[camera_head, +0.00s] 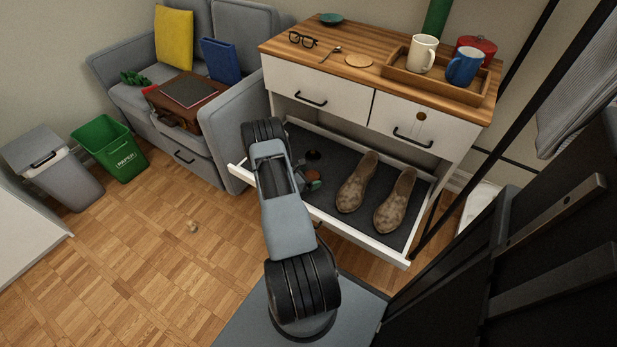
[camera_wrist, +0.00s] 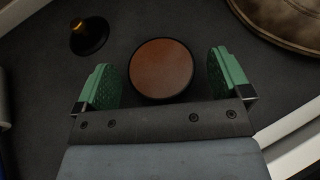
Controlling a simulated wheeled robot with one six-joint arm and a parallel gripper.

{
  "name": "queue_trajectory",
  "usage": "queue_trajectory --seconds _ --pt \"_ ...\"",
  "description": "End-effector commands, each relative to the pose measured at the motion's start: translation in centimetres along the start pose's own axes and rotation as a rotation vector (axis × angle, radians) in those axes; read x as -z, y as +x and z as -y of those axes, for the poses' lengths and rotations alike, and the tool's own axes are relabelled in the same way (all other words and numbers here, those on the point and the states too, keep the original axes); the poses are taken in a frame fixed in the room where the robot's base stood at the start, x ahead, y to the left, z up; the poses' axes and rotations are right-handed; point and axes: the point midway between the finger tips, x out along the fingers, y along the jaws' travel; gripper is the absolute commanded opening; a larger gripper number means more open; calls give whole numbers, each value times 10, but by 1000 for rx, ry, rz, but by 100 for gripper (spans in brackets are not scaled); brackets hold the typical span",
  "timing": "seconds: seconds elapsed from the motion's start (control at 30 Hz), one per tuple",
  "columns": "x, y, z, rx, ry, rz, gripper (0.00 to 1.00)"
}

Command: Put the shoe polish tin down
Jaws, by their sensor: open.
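The shoe polish tin, a round tin with a brown top and dark rim (camera_wrist: 161,68), lies flat on the dark grey floor of the open drawer (camera_head: 325,145). In the head view the tin (camera_head: 313,174) is small and partly hidden by my gripper. My gripper (camera_wrist: 164,78) is open, with one green finger pad on each side of the tin and a visible gap at both sides. In the head view my gripper (camera_head: 308,182) is low in the drawer and partly hidden by my arm.
A pair of brown patterned shoes (camera_head: 357,182) stands in the drawer to the right. A small dark round object with a brass-coloured top (camera_wrist: 89,35) lies to the tin's left. The drawer's white front wall (camera_head: 365,238) is close by. A wooden tabletop (camera_head: 340,62) overhangs behind.

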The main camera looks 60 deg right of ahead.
Motion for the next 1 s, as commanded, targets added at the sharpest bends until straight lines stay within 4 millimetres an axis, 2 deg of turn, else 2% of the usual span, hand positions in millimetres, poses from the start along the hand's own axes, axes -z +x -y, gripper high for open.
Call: queue_trajectory --seconds 0.5,0.7,0.87,1.0 --pt "-2 -93 -1 -4 -1 0 96" --pt "-1 -113 -1 -1 0 1 96" --pt "-1 -120 0 -1 1 1 96" --pt "-10 -129 -2 8 32 -10 96"
